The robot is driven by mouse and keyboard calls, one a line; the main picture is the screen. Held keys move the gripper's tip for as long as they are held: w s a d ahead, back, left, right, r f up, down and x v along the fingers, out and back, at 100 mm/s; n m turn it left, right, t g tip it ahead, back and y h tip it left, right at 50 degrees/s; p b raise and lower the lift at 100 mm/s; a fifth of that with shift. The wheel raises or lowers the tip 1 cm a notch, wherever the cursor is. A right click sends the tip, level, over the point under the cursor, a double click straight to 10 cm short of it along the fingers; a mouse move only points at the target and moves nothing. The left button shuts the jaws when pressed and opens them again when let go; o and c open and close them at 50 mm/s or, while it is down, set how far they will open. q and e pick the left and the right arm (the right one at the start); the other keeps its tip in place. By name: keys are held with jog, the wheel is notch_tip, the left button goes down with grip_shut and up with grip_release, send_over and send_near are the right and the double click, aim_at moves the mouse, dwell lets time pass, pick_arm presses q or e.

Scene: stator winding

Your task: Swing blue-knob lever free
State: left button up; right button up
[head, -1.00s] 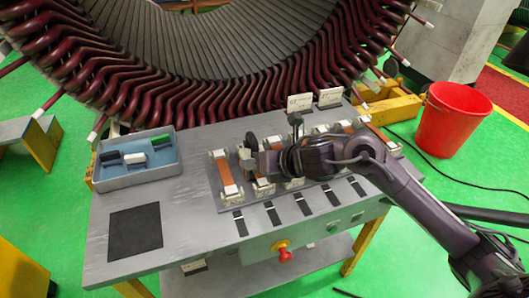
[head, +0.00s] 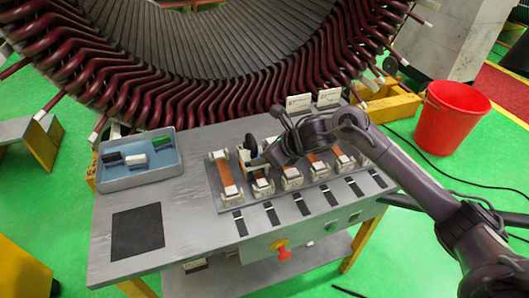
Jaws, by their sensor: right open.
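A row of clamp units with copper-coloured bars and pale end blocks stands on the grey table. The leftmost unit (head: 226,178) is in plain sight. No blue knob can be made out; the levers are too small or hidden behind my arm. My right gripper (head: 250,157) is open over the back of the second unit (head: 262,184) from the left. Whether it touches anything there cannot be told. A dark round disc (head: 250,143) shows right at the gripper. My left gripper is out of view.
A blue-grey tray (head: 140,182) with black, white and green pieces sits at the table's left, behind a black mat (head: 137,232). The big stator (head: 190,100) rises behind the table (head: 190,222). A red bucket (head: 450,117) stands at right.

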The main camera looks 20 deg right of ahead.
jog(key=shift+c, duration=0.2)
grip_shut()
